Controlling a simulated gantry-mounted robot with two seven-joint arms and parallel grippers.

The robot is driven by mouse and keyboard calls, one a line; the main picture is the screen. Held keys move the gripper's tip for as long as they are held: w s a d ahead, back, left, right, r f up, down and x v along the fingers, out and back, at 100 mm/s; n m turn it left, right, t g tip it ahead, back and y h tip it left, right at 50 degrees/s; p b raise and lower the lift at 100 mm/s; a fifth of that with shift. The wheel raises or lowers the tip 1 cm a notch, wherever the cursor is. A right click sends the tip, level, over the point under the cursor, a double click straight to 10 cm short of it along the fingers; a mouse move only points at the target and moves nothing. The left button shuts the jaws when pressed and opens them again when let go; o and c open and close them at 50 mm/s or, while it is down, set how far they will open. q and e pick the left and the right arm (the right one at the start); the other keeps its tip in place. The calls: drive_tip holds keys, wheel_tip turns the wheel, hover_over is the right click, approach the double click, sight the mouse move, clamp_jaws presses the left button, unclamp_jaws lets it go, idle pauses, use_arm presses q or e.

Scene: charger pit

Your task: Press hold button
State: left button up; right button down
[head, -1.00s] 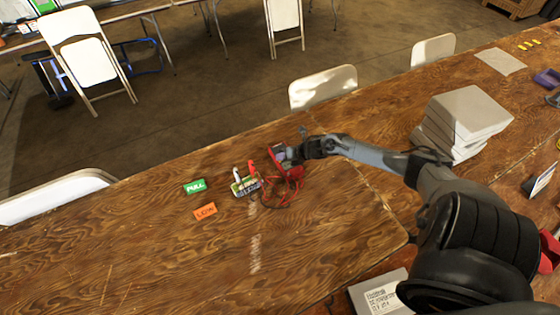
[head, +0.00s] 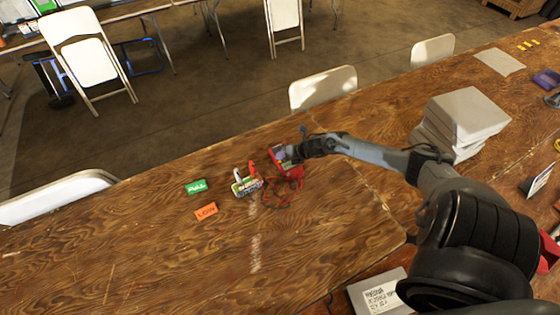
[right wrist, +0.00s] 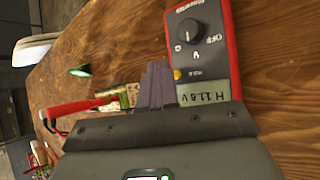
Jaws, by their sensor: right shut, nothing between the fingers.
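A red multimeter (head: 286,160) lies on the wooden table, partly hidden by my right gripper (head: 296,152). In the right wrist view the multimeter (right wrist: 232,50) shows a dial, a grey display reading something like "H 11.8 V", and a small yellow button (right wrist: 177,75). My right gripper (right wrist: 158,76) is shut and empty, its fingertips just left of the yellow button. I cannot tell whether they touch it. A battery pack (head: 246,186) with red and white clips stands left of the multimeter. My left gripper is not in view.
Red and dark leads (head: 284,190) lie by the multimeter. A green "FULL" card (head: 196,187) and an orange "LOW" card (head: 206,211) lie to the left. Grey boxes (head: 468,112) are stacked at right. The table's left part is clear.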

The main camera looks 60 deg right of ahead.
drive_tip(key=shift+r, duration=0.1)
wheel_tip(320, 180, up, 5)
drive_tip(key=p, duration=0.4)
idle(0.8)
